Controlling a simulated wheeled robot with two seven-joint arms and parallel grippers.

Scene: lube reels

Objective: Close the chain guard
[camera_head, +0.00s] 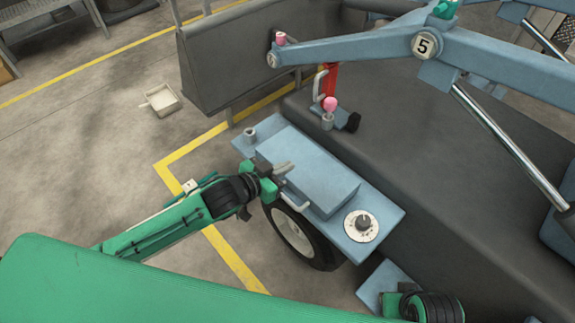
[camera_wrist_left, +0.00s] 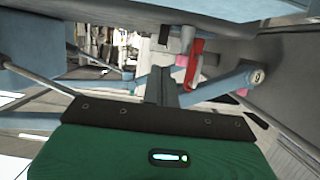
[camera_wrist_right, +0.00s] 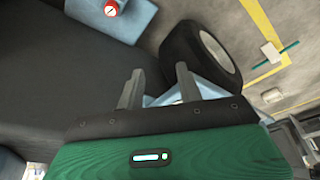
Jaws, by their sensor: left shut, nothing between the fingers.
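A light blue box-shaped cover (camera_head: 312,172), which looks like the chain guard, lies on a blue plate above a wheel. A pale handle (camera_head: 292,203) is on its near side. I cannot tell for sure whether the cover is fully down. My left gripper (camera_head: 284,168) is at the cover's left edge, close to the handle; its fingers (camera_wrist_left: 161,84) are together and empty. I cannot tell whether they touch the cover. My right gripper (camera_wrist_right: 158,88) has its fingers apart with nothing between them; its arm shows at the lower right of the head view.
A round dial (camera_head: 361,225) is on the plate's right end. A pink-knobbed lever (camera_head: 330,104) and a red part (camera_head: 329,78) stand behind the cover. The black tyre (camera_head: 305,240) is below. Floor at left is mostly clear.

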